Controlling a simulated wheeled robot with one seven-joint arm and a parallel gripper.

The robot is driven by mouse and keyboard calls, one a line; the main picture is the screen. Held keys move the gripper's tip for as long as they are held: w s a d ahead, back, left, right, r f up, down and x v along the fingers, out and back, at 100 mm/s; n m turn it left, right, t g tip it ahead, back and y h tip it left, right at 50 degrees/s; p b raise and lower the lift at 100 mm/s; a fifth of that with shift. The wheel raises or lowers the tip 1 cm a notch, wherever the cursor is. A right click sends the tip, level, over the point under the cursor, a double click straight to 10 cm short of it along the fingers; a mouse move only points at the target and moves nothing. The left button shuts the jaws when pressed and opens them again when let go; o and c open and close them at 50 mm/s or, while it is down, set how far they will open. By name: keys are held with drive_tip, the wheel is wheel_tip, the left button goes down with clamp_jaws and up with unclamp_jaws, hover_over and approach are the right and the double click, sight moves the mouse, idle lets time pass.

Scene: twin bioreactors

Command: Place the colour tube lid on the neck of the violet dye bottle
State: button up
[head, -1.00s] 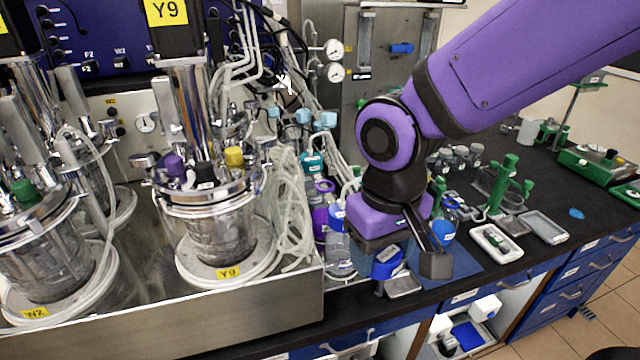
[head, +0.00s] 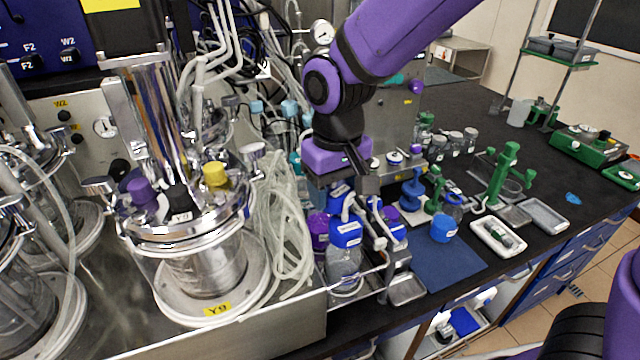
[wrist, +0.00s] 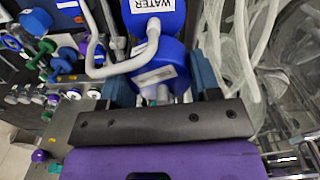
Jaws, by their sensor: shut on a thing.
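In the wrist view a blue lid with a white label (wrist: 165,68) sits between the two fingers of my gripper (wrist: 163,80). In the head view my gripper (head: 340,182) is shut on this blue lid (head: 337,196), above the bottle rack. A violet bottle (head: 318,232) stands in the rack just left of and below the held lid, partly hidden. Another violet item (head: 390,213) shows to the right. I cannot tell whether the lid touches a neck; the spot under it is hidden behind the front bottle.
A clear bottle with a blue cap (head: 346,233) stands in front; a cap marked WATER (wrist: 152,8) is close to my fingers. White tubing and reactor Y9 (head: 205,265) are at the left. A blue mat (head: 440,268) with a blue cup-like piece (head: 444,228) lies right.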

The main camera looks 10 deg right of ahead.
drive_tip(key=w, duration=0.2)
drive_tip(key=w+a, duration=0.1)
drive_tip(key=w, duration=0.3)
drive_tip(key=shift+w+a+f, duration=0.25)
drive_tip(key=shift+f, duration=0.05)
drive_tip(key=shift+w+f, duration=0.15)
drive_tip(key=shift+f, duration=1.65)
drive_tip(key=shift+f, duration=0.1)
drive_tip(key=o, duration=0.9)
wheel_tip(320, 180, up, 12)
drive_tip(key=shift+r, duration=0.2)
